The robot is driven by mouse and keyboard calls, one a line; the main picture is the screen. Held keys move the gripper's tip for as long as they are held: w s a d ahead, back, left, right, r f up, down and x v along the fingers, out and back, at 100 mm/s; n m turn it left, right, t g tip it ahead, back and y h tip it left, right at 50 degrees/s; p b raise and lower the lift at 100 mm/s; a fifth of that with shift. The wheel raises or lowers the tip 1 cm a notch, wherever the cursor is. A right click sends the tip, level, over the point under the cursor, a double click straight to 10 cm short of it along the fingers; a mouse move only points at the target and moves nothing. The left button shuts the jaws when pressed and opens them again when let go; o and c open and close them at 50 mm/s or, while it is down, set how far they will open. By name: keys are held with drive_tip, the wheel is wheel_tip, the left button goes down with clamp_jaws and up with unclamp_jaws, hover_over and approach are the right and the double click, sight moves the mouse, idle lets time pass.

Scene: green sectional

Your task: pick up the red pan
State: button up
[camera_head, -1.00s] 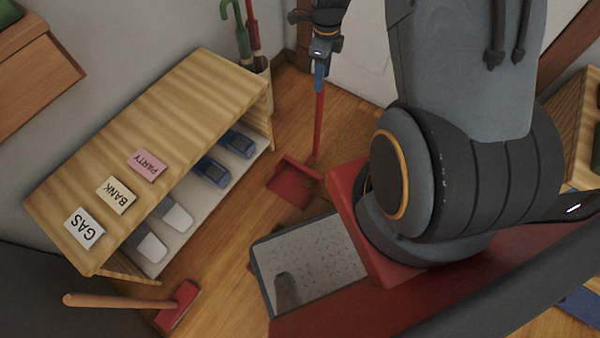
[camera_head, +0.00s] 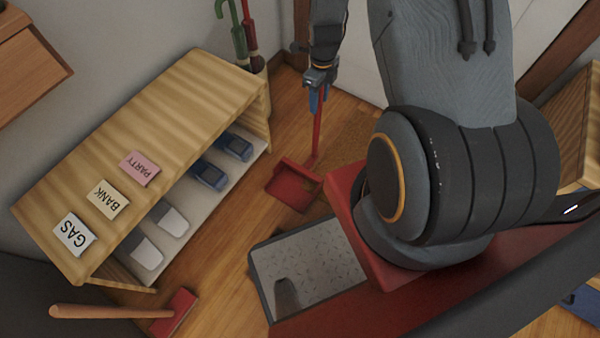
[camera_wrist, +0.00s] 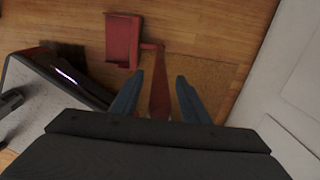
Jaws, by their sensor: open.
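The red pan (camera_head: 293,186) is a dustpan lying on the wooden floor, with a long red handle (camera_head: 317,138) rising from it toward my gripper. In the wrist view the pan (camera_wrist: 122,40) is at the upper middle, and its red handle (camera_wrist: 160,92) runs down between my fingers. My gripper (camera_head: 317,100) is at the top of the handle in the head view. In the wrist view my gripper (camera_wrist: 160,98) is open, with one blue finger on each side of the handle. The dark gripper body hides the handle's near end.
A wooden shelf (camera_head: 150,135) with shoes and label cards stands at the left. A red-headed brush (camera_head: 176,313) with a wooden handle lies at the front left. Umbrellas (camera_head: 240,35) stand at the back. A white door (camera_wrist: 290,80) is close on the right of the wrist view.

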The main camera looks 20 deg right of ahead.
drive_tip(key=shift+f, duration=0.1)
clamp_jaws()
idle(0.3)
